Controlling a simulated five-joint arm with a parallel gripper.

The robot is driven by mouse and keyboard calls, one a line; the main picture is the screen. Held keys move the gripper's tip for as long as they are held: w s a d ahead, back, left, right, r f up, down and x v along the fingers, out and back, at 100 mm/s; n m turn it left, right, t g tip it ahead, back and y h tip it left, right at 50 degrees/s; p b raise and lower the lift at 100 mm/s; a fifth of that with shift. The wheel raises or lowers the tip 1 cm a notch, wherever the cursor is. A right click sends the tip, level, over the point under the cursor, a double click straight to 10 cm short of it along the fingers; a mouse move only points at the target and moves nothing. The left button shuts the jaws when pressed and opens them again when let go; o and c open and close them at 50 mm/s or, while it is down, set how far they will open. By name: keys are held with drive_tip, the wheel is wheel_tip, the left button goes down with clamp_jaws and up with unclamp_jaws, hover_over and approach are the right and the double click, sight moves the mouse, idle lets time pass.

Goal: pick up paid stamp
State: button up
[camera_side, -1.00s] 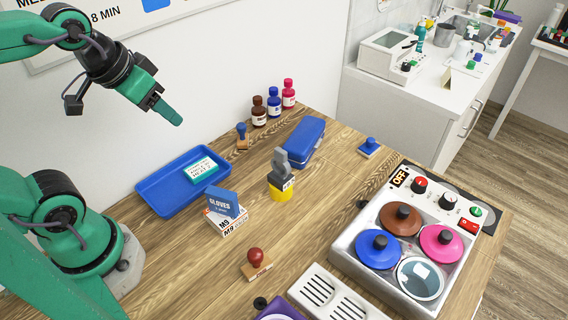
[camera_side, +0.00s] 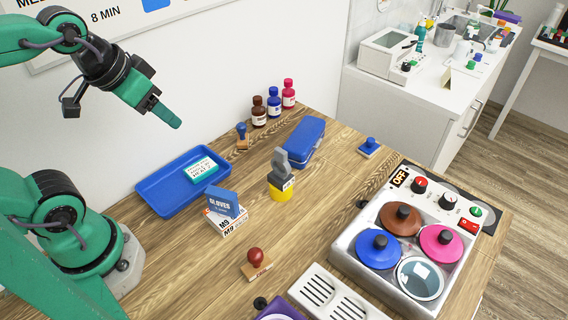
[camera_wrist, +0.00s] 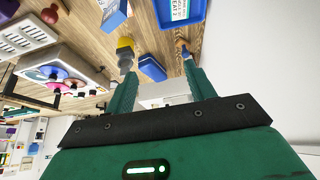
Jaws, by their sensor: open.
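Several stamps stand on the wooden table, and I cannot read which one says paid. A grey-handled stamp (camera_side: 281,165) stands on a yellow base at the middle. A red-handled wooden stamp (camera_side: 256,264) is nearer the front. A blue-handled wooden stamp (camera_side: 242,137) stands near the wall, and a small blue stamp (camera_side: 369,147) lies at the back right. My gripper (camera_side: 168,115) is raised above the table at the upper left, clear of all stamps. In the wrist view my gripper (camera_wrist: 160,72) is open and empty, its two fingers apart.
A blue tray (camera_side: 150,192) holds a teal-and-white box. Stacked small boxes (camera_side: 225,210) stand in front of it. A blue case (camera_side: 304,140) lies behind the grey stamp, and bottles (camera_side: 274,103) stand at the wall. A white unit with coloured lids (camera_side: 345,238) fills the right.

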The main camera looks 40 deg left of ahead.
drive_tip(key=m+g, duration=0.2)
drive_tip(key=g, duration=0.3)
approach(255, 251)
drive_tip(key=f, duration=0.5)
drive_tip(key=shift+w+a+f, duration=0.15)
drive_tip(key=shift+w, duration=0.25)
drive_tip(key=shift+s+d+f+g, duration=0.15)
drive_tip(key=shift+d+f+g, duration=0.05)
drive_tip(key=shift+g, duration=0.1)
drive_tip(key=shift+f, duration=0.15)
drive_tip(key=shift+f, duration=1.15)
